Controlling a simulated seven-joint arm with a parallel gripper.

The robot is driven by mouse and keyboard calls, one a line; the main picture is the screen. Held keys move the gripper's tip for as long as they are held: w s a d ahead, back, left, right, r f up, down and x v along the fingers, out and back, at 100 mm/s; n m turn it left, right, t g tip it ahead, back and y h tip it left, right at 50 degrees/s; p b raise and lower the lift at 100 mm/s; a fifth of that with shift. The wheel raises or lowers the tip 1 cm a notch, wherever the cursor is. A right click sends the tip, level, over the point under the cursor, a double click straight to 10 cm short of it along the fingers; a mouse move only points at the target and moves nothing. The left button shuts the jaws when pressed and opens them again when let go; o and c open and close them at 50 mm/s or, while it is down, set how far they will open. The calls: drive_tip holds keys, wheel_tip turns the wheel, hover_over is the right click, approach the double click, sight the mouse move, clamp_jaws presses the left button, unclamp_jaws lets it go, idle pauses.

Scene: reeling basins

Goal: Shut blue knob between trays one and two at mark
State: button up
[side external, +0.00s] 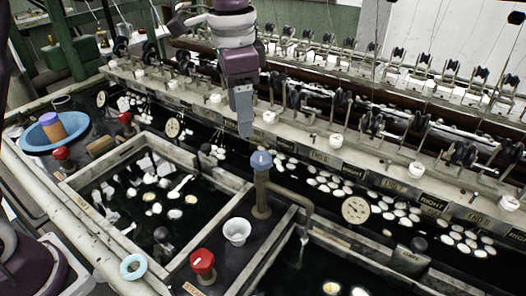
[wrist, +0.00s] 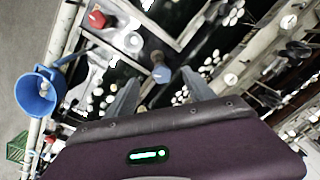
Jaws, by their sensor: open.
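The blue knob (side external: 261,161) tops a brown upright post between two dark basins in the side view. A white mark shows on its top. In the wrist view the blue knob (wrist: 162,74) lies between and beyond my fingertips. My gripper (side external: 244,128) points down above and slightly left of the knob in the side view, apart from it. In the wrist view my gripper (wrist: 160,88) is open with nothing between its fingers. The near left tray (side external: 103,163) holds white cocoons in dark water. A second tray (side external: 335,246) lies to the right of the post.
A red knob (side external: 203,262) and a white cup (side external: 237,231) stand near the post. More red knobs (side external: 62,153) stand at the left. A blue basin (side external: 40,137) sits far left. A dial (side external: 355,210) and reeling rail (side external: 300,139) lie right and behind.

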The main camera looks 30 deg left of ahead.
drive_tip(key=g, duration=0.1)
hover_over(262, 156)
drive_tip(key=shift+m, duration=0.4)
wheel_tip(262, 156, down, 5)
drive_tip(key=shift+r, duration=0.2)
wheel_tip(262, 156, down, 6)
drive_tip(key=shift+f, duration=0.25)
clamp_jaws()
drive_tip(key=shift+m, duration=2.9)
